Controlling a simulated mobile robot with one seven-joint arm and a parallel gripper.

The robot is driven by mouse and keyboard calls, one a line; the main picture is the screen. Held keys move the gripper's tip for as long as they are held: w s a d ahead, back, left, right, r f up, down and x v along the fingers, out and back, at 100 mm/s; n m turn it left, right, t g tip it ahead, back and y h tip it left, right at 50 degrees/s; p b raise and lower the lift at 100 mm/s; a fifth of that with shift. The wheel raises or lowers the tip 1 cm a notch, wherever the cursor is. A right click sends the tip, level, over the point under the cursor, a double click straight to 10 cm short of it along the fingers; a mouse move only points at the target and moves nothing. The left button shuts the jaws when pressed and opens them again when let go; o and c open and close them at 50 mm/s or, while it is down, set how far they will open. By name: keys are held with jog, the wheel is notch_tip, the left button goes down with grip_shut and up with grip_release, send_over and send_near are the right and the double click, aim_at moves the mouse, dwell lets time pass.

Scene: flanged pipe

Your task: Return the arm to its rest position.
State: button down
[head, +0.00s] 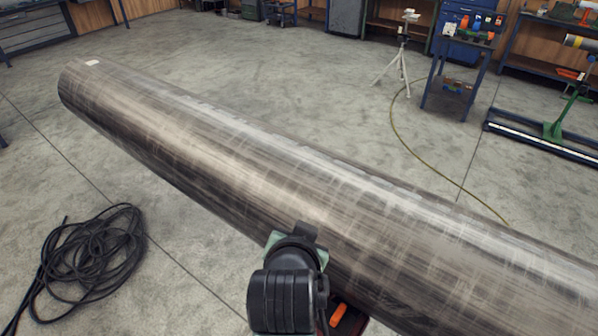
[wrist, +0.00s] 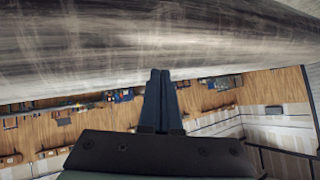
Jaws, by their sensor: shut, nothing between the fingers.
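My arm shows in the head view at the bottom centre, in front of the long dark steel pipe (head: 230,150). In the wrist view my gripper (wrist: 160,75) is shut, its two dark fingers together with nothing between them. The fingertips point toward the pipe (wrist: 150,35), which fills the top of that view. I cannot tell whether they touch it. In the head view the fingers are hidden behind my wrist.
A coil of black cable (head: 90,262) lies on the floor at left. A blue tool cart (head: 455,85), a tripod (head: 402,50) and a green stand (head: 555,128) stand beyond the pipe at right. A thin hose (head: 430,165) crosses the floor. Open floor lies behind the pipe.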

notch_tip(320, 180, up, 27)
jog(key=n+t, duration=0.3)
jog(key=t, duration=0.6)
jog(key=s+r+n+t, duration=0.1)
jog(key=s+r+t, duration=0.3)
jog(key=r, duration=0.5)
jog(key=s+r+n+t+y+b, duration=0.1)
jog(key=s+r+t, duration=0.2)
jog(key=s+r, duration=0.4)
notch_tip(320, 180, up, 2)
jog(key=shift+s+a+r+t, duration=0.2)
jog(key=shift+s+t, duration=0.1)
jog(key=shift+t, duration=0.1)
jog(key=shift+f, duration=0.1)
